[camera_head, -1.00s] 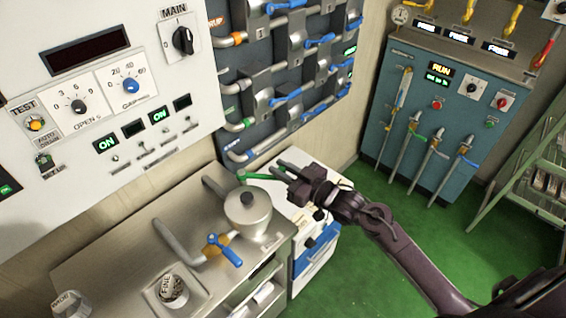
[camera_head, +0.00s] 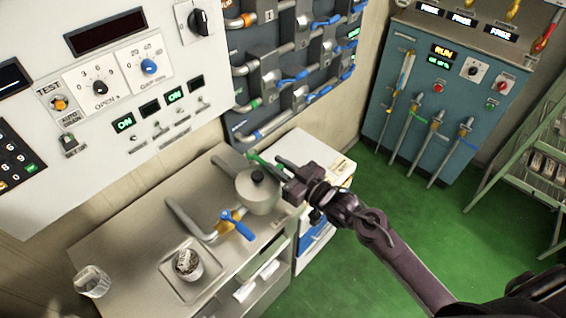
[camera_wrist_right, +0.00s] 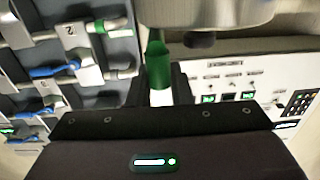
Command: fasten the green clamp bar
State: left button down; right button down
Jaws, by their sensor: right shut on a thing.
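The green clamp bar (camera_head: 262,161) lies at the back of the steel kettle (camera_head: 260,194), close to its lid, and slopes down to the right into my right gripper. My right gripper (camera_head: 284,173) is shut on the bar's right end, at the kettle's back right. In the right wrist view the green bar (camera_wrist_right: 157,62) runs up from between the dark fingers (camera_wrist_right: 160,92) to just under the kettle's rounded wall (camera_wrist_right: 205,12). A whitish part shows between the fingers. The bar's far end is partly hidden there. My left gripper is not in view.
A pipe with a blue-handled valve (camera_head: 237,225) stands left of the kettle on the steel bench (camera_head: 130,235). A cup (camera_head: 187,263) sits in a tray; a glass (camera_head: 92,282) stands at the bench's left. A wall panel (camera_head: 130,75) rises behind.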

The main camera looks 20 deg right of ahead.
jog(key=shift+a, duration=0.15)
jog(key=c, duration=1.3)
grip_release()
jog(key=shift+c, duration=0.2)
jog(key=shift+s+f, duration=0.1)
jog(key=shift+s, duration=0.05)
jog(key=b+v, duration=0.2)
jog(key=v, duration=0.5)
jog(key=shift+s, duration=0.15)
